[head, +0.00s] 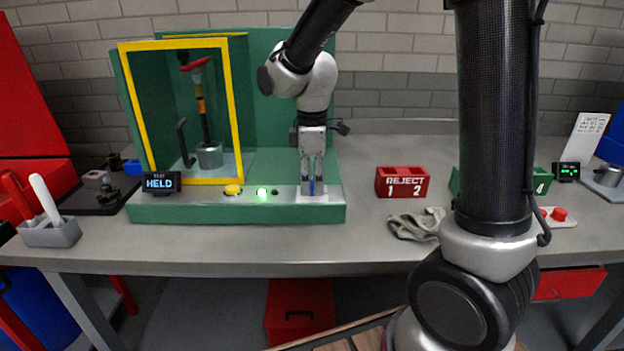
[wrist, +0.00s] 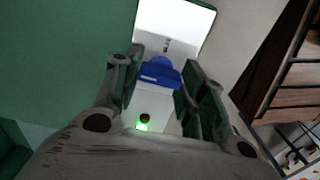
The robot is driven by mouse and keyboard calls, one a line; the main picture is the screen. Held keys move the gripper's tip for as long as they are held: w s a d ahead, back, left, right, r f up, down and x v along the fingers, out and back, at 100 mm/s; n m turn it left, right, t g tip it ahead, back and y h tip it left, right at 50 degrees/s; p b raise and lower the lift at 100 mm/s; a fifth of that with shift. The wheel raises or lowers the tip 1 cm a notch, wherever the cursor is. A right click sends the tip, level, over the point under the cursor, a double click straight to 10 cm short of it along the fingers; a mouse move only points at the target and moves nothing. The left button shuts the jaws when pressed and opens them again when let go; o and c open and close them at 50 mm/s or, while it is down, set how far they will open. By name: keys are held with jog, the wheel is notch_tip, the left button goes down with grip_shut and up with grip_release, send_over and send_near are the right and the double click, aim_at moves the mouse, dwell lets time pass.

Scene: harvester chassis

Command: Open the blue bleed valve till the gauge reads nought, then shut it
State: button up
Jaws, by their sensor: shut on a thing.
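The blue bleed valve (wrist: 160,72) lies between the fingers of my gripper (wrist: 158,78) in the wrist view. In the head view only a thin blue strip of it (head: 312,186) shows between the fingertips of my gripper (head: 312,190), which points down at the right end of the green bench rig. My gripper is shut on the valve. A white plate (wrist: 175,25) stands beyond the valve in the wrist view; no gauge reading is legible on it. A small display (head: 161,182) at the rig's left reads HELD.
A lit green lamp (head: 261,192), a yellow button (head: 233,189) and a dark knob lie left of my gripper on the rig's front ledge. A yellow-framed guard (head: 239,110) stands behind them. A red reject box (head: 402,182) and a grey cloth (head: 417,224) are to the right.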

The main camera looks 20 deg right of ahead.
jog(key=shift+m, duration=0.3)
jog(key=m, duration=0.6)
jog(key=shift+m, duration=0.4)
jog(key=m, duration=0.4)
jog(key=shift+m, duration=1.8)
jog(key=o, duration=1)
